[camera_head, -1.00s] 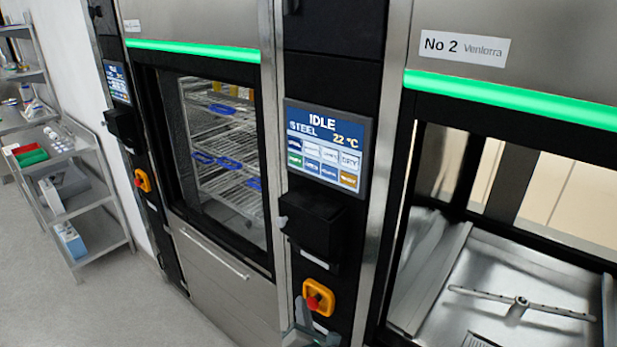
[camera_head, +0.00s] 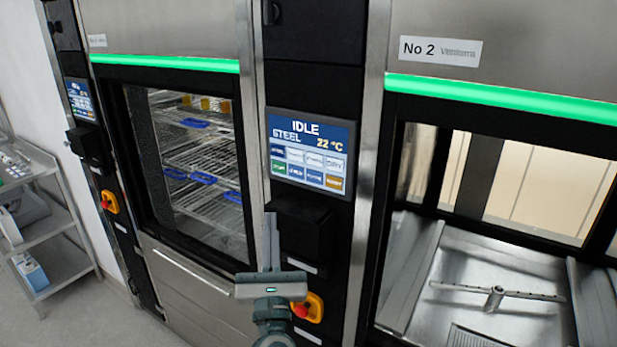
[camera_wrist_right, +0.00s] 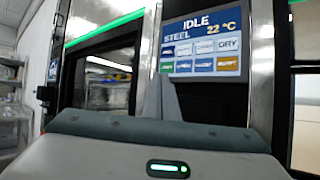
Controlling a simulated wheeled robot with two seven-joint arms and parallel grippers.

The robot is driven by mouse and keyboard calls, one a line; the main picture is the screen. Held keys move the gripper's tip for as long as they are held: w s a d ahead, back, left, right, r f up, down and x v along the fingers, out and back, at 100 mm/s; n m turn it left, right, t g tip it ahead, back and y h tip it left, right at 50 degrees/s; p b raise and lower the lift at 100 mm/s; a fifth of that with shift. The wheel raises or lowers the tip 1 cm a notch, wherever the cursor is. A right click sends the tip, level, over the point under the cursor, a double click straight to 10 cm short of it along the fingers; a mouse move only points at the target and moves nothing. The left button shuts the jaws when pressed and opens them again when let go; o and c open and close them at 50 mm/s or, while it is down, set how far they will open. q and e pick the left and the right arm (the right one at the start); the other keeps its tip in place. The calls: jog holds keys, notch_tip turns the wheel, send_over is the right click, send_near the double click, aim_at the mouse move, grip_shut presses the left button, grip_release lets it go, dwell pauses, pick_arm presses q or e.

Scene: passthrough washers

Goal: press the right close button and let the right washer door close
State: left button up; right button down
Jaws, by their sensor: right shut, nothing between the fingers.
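The right washer, labelled No 2 (camera_head: 440,50), has its doorway open, showing a bare steel chamber (camera_head: 490,265) with a spray arm. Left of it, the control screen (camera_head: 310,150) reads IDLE, STEEL, 22 °C above two rows of small coloured buttons; I cannot tell which one is close. The screen also shows in the right wrist view (camera_wrist_right: 203,45). My right gripper (camera_head: 270,220) is shut and empty, fingers pointing up, below and left of the screen. In the wrist view its fingers (camera_wrist_right: 160,85) overlap the screen's lower left edge. My left gripper is not in view.
A black box (camera_head: 300,228) juts out below the screen, with a red and yellow emergency stop (camera_head: 308,307) under it, partly behind my gripper. The left washer's glass door (camera_head: 190,170) is closed on wire racks. A steel cart (camera_head: 60,230) stands at far left.

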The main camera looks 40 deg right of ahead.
aim_at(315, 177)
notch_tip(315, 177, up, 5)
jog(key=s+d+h, duration=0.1)
jog(key=s+h, duration=0.1)
jog(key=s, duration=0.1)
jog(key=shift+r, duration=0.15)
jog(key=shift+w+d, duration=0.15)
jog(key=shift+d, duration=0.05)
jog(key=shift+w+d+p, duration=0.15)
jog(key=shift+w+d, duration=0.4)
jog(key=shift+d, duration=0.75)
jog(key=shift+w+d+p, duration=0.15)
jog(key=shift+w+d, duration=0.35)
jog(key=shift+d, duration=0.8)
jog(key=shift+w+d+p, duration=0.15)
jog(key=shift+w+d, duration=0.4)
jog(key=shift+d, duration=0.75)
